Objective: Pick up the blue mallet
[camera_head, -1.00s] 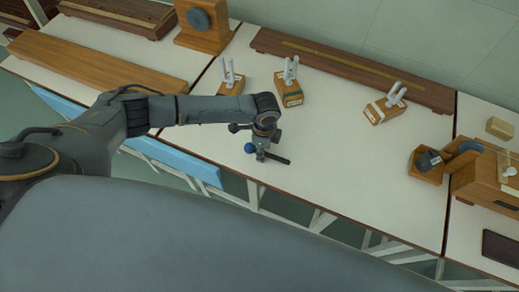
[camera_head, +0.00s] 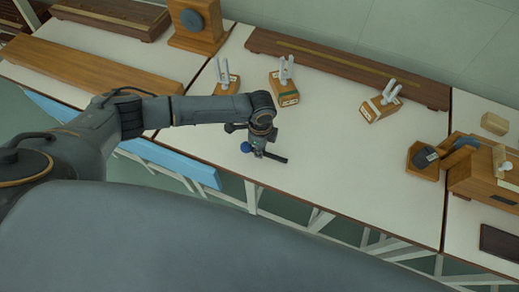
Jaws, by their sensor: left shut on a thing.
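The blue mallet (camera_head: 246,147) is at the front part of the white bench. Its round blue head shows to the left of my left gripper (camera_head: 260,151), and a dark handle sticks out to the right. My left gripper points down and is shut on the mallet between head and handle. The fingers hide the middle of the mallet. I cannot tell whether the mallet touches the bench top. My right gripper is not in view.
Behind the gripper stand wooden blocks with pale prongs, at left (camera_head: 226,82), middle (camera_head: 286,88) and right (camera_head: 382,107). A long wooden rail (camera_head: 340,66) lies along the back. A wooden device (camera_head: 424,160) stands at right. The bench between is clear.

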